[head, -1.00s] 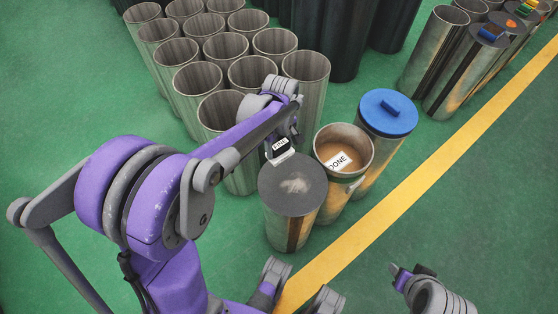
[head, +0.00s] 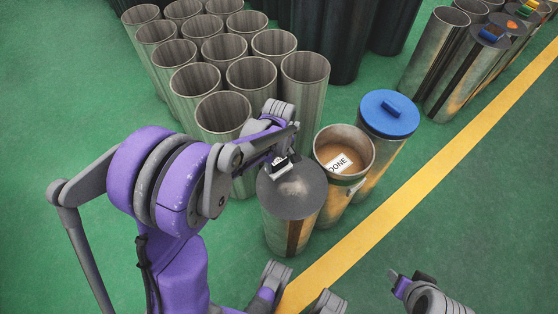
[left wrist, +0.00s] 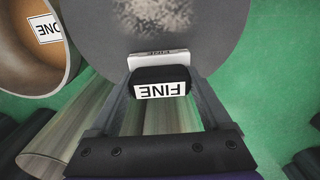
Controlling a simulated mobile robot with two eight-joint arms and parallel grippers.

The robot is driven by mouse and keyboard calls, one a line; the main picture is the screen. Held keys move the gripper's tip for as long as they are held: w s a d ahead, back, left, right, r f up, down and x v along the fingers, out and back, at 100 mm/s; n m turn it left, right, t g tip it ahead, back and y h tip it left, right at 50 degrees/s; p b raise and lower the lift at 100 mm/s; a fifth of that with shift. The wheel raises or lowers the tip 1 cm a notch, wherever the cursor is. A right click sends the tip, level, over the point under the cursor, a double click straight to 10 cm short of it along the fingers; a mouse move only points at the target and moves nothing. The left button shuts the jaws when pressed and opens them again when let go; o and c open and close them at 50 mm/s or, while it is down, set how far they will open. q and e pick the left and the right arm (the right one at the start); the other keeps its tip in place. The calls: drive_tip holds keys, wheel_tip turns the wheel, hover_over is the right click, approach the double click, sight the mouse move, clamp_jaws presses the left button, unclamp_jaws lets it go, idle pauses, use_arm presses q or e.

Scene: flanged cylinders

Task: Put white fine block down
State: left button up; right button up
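The white fine block (head: 281,169) has a black part with a white FINE label. It also shows in the left wrist view (left wrist: 160,58), between my left gripper's fingers. My left gripper (head: 279,158) is shut on it, over the far-left part of a grey cylinder top (head: 296,192). That top also shows in the left wrist view (left wrist: 160,22). I cannot tell whether the block touches it. My right gripper (head: 400,285) is at the lower right, far from the block; its fingers are not clear.
An open cylinder with brown contents (head: 338,148) and a DONE label stands right beside the grey-topped one. Behind it is a cylinder with a blue lid (head: 388,113). Several open metal cylinders (head: 222,110) stand at the back left. A yellow floor line (head: 430,180) runs at the right.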

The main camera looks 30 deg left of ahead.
sight(279, 160)
use_arm(q)
drive_tip(key=shift+o, duration=1)
drive_tip(key=shift+r, duration=0.25)
wheel_tip(279, 160, up, 11)
drive_tip(key=p, duration=0.3)
drive_tip(key=s+d+m+t, duration=0.2)
drive_tip(key=s+d+m, duration=0.1)
drive_tip(key=s+m, duration=0.3)
drive_tip(key=s+d+m+t, duration=0.2)
drive_tip(key=s+m, duration=0.5)
drive_tip(key=s, duration=0.4)
drive_tip(key=shift+s+d+r+m+t, duration=0.2)
drive_tip(key=shift+d+r+m+t, duration=0.15)
drive_tip(key=shift+d, duration=0.55)
